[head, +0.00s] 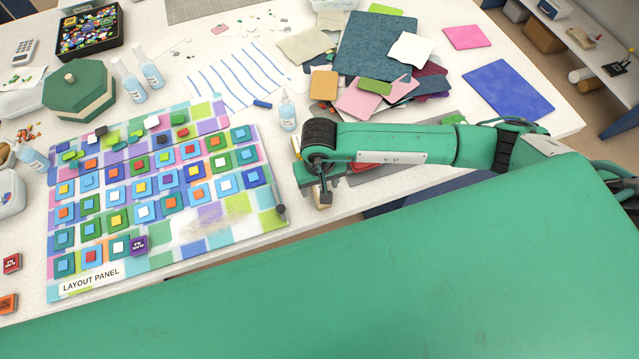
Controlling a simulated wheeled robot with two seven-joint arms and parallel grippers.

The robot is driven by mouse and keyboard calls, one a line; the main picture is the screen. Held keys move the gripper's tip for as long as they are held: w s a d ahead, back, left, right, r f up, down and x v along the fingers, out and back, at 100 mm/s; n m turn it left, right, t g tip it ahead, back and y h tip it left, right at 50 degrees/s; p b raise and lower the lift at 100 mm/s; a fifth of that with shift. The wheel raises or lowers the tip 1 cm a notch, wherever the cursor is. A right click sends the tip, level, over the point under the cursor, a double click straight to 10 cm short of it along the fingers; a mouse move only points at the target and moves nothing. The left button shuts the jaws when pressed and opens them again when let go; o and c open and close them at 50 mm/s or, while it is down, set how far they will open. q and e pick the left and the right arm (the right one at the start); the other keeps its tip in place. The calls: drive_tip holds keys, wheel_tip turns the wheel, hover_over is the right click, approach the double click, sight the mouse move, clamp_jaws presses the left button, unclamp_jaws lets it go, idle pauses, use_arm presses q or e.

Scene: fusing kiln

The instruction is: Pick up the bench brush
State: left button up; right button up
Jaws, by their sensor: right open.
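My right gripper (324,196) hangs over the front edge of the white bench, just right of the layout panel, pointing down. It is open, though its fingers are small and partly covered by its own wrist. A small pale wooden piece (323,205) shows right beneath the fingers at the bench edge; it may be part of the bench brush. The rest of it is hidden by the gripper, and I cannot tell whether the fingers touch it. No other brush is clearly visible. My left gripper is not in view.
The layout panel (160,262) carries several rows of coloured tiles, with a dark knob (281,212) near its right corner. A squeeze bottle (287,112) stands behind the gripper. Stacked glass sheets (375,45) lie farther back. A red item (366,168) lies partly under my right arm.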

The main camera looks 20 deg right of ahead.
sight(319, 186)
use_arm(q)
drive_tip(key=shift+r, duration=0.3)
use_arm(e)
drive_tip(key=shift+f, duration=0.7)
drive_tip(key=c, duration=1.1)
drive_tip(key=shift+r, duration=0.1)
